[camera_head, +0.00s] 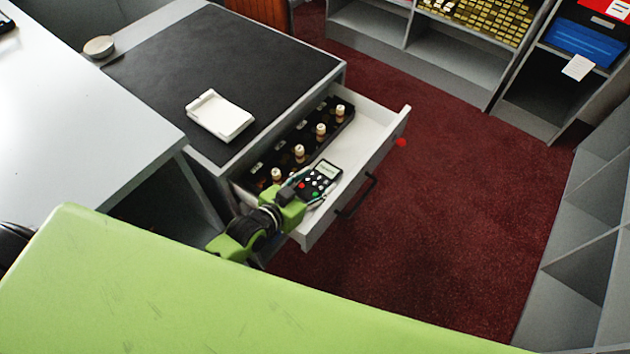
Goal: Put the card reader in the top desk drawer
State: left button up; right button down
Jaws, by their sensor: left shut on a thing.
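The card reader (321,176) is a small black device with a pale screen and coloured keys. My left gripper (308,190) is shut on it. The reader is within the outline of the open top desk drawer (373,126), beside the row of bottles. I cannot tell whether it touches the drawer floor. The drawer is white inside, with a black handle (356,195) on its front. My green left arm comes in over the drawer's near end and hides part of it. My right gripper is not in view.
A black rack (341,103) with several cream-topped bottles fills the drawer's inner side. The drawer's far right part is bare. A white pad (220,116) lies on the dark desk mat (215,55). Grey shelves (450,62) stand beyond the red carpet (450,200).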

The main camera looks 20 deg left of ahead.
pick_arm(q)
jog(key=shift+f, duration=0.25)
jog(key=o, duration=1.1)
jog(key=shift+s+f, duration=0.1)
jog(key=shift+f, duration=0.1)
jog(key=shift+r+p, duration=0.35)
jog(key=shift+r, duration=0.25)
jog(key=v, duration=1.2)
jog(key=shift+r, duration=0.25)
